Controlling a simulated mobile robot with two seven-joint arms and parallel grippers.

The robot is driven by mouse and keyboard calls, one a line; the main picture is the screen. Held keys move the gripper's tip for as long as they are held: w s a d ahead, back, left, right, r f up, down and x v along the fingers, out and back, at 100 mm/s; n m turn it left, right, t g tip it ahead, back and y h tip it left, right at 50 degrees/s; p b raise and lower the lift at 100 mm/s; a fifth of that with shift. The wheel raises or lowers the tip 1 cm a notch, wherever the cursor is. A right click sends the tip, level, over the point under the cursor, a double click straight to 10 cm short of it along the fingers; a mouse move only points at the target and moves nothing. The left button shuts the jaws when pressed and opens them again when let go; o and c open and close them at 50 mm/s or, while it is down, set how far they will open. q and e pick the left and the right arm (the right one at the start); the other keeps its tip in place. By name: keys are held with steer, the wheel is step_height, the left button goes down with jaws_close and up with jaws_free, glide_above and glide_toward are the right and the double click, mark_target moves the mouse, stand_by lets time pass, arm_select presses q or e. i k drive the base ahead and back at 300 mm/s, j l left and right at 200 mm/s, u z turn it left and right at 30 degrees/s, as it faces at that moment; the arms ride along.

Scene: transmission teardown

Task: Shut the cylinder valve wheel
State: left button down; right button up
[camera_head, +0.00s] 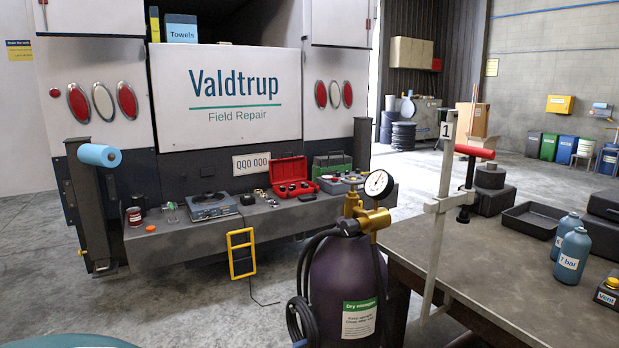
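A dark purple gas cylinder (343,275) with a green and white "Dry nitrogen" label (359,320) stands upright in the lower middle, left of the workbench. On its top sits a brass valve and regulator (372,219) with a round white gauge (379,184). A small dark round part (349,227) on the valve may be the valve wheel; it is too small to tell how far it is turned. A black hose (302,290) hangs coiled on the cylinder's left side. Neither of my grippers shows in this view, and nothing is seen touching the valve.
A workbench (480,250) on the right bears blue bottles (571,256) and a black tray (535,219). A pale upright stand (439,210) marked "1" rises close right of the cylinder. Behind is a truck's rear step (200,245) with tools. Open floor lies left of the cylinder.

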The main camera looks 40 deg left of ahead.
mark_target(353, 181)
steer(key=u, duration=1.2)
